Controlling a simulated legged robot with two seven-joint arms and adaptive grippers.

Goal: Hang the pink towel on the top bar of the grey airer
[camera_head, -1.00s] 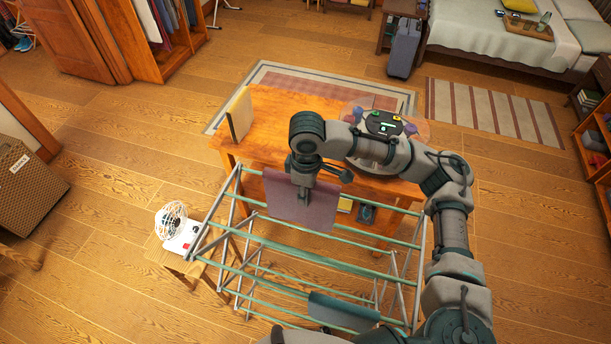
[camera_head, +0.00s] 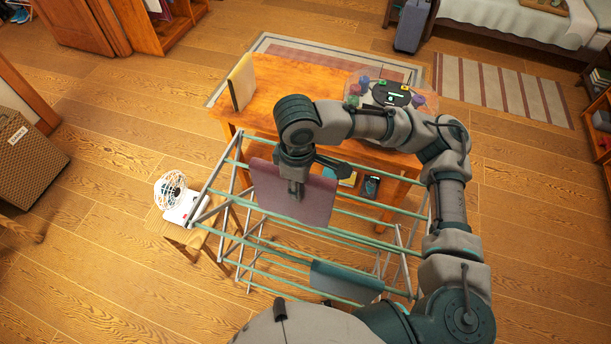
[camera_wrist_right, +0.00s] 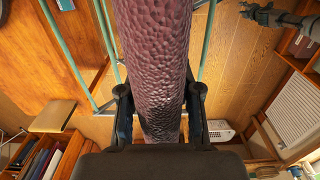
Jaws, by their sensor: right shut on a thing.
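The pink towel (camera_head: 293,197) hangs from my right gripper (camera_head: 297,186) over the grey airer (camera_head: 262,238) with green bars, in front of the wooden table. In the right wrist view the towel (camera_wrist_right: 155,70) runs between the two fingers of the right gripper (camera_wrist_right: 158,108), which are shut on it. The towel's sheet hides parts of the bars behind it. I cannot tell whether it touches a bar. My left gripper is not in view.
A dark teal cloth (camera_head: 345,282) hangs on a near bar of the airer. A white fan (camera_head: 172,190) stands on a small stool to the left. The wooden table (camera_head: 290,93) bears an upright board (camera_head: 241,82) and a round device with colored pieces (camera_head: 388,93).

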